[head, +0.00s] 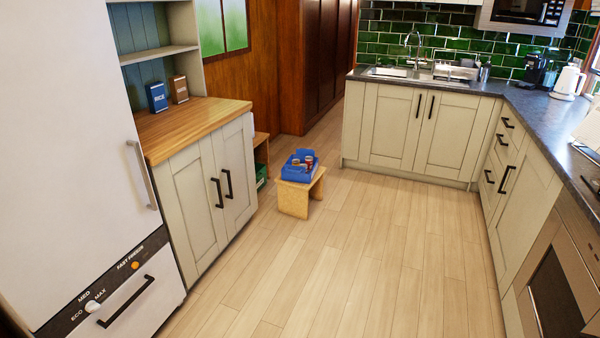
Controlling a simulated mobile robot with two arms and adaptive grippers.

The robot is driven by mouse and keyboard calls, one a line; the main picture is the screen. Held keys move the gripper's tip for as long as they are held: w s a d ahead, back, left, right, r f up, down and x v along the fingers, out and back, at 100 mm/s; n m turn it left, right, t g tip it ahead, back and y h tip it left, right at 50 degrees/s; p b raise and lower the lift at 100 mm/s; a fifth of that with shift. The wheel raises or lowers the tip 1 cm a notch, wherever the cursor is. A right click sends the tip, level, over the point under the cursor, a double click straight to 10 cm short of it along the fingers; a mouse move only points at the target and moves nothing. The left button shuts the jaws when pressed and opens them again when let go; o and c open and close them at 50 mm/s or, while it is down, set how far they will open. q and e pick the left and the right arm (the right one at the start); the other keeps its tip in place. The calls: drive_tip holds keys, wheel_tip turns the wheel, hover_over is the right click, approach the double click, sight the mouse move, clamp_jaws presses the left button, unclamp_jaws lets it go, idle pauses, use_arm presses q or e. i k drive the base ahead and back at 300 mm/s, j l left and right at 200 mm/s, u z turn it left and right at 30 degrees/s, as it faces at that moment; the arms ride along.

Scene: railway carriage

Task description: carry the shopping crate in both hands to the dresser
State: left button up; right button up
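The blue shopping crate (298,175) sits on a small wooden stool (292,200) on the floor, a little beyond the near end of the room. Several small items show inside it, too small to make out well. The dresser (205,135) stands at the left, with a wooden top, pale cupboard doors with black handles, and open shelves above. A blue box (157,97) and a brown box (179,89) stand at the back of its top. The front part of the top is bare. Neither of my grippers is in view.
A white fridge (80,120) stands at the near left beside the dresser. A low wooden shelf unit (261,150) is past the dresser's far end. Counters with a sink (410,73) and oven (555,295) line the back and right. The middle floor (370,260) is clear.

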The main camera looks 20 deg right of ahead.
sight(204, 111)
drive_tip(key=i+l+z, duration=0.6)
drive_tip(key=i, duration=0.15)
drive_tip(key=i+l+z, duration=0.3)
drive_tip(key=i+z, duration=0.3)
drive_tip(key=i, duration=2.15)
drive_tip(key=i+l+u, duration=0.15)
drive_tip(key=i+u, duration=0.3)
drive_tip(key=i+l+u, duration=0.7)
drive_tip(key=u, duration=0.15)
drive_tip(key=i+l+u, duration=0.4)
drive_tip(key=l, duration=0.15)
